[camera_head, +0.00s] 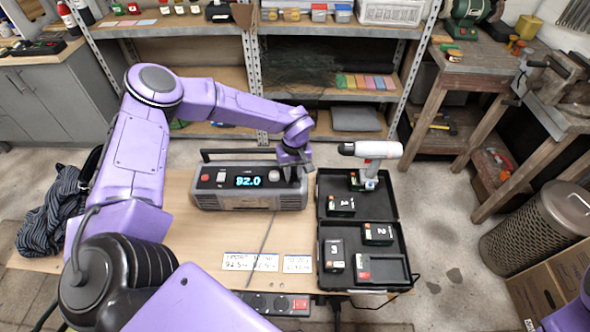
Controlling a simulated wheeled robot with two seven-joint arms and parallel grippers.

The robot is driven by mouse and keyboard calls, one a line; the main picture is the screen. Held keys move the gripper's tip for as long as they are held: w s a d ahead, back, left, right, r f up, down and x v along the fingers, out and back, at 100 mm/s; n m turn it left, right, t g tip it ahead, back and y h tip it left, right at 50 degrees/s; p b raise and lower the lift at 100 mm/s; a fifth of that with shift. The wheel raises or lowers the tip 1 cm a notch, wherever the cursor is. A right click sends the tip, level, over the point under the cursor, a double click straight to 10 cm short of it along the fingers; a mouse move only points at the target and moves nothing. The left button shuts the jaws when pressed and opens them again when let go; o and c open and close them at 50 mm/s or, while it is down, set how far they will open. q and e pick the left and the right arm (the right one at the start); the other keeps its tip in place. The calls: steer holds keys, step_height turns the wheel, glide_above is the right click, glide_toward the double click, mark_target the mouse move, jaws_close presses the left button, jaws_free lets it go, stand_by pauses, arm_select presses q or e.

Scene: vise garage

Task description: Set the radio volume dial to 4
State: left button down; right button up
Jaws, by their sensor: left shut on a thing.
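The radio (232,200) is a grey box with a carry handle, standing on the wooden table. Its lit display (248,181) reads 92.0. A round pale knob (274,175) sits on its top panel, right of the display. My left gripper (293,176) reaches down from above onto the right end of that panel. It is shut on a dial there, which its fingers mostly hide. I cannot read any number or mark on this dial. My right gripper is out of the picture.
An open black case (322,240) with numbered battery packs lies right of the radio, a drill (375,150) at its back. Paper cards (250,262) and a power strip (275,304) lie in front. Shelves (330,90) stand behind; a workbench (540,110) stands right.

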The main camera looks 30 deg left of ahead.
mark_target(294, 174)
arm_select(q)
steer(key=shift+a+m+p, duration=0.1)
steer(key=shift+m+p, duration=0.25)
steer(key=shift+m, duration=1.15)
steer(key=c, duration=0.9)
jaws_free()
steer(key=shift+r, duration=0.25)
steer(key=r+b, duration=0.1)
steer(key=r, duration=0.4)
steer(key=r+b, duration=0.1)
steer(key=r, duration=0.4)
steer(key=shift+w+d, duration=0.1)
steer(key=shift+d, duration=0.1)
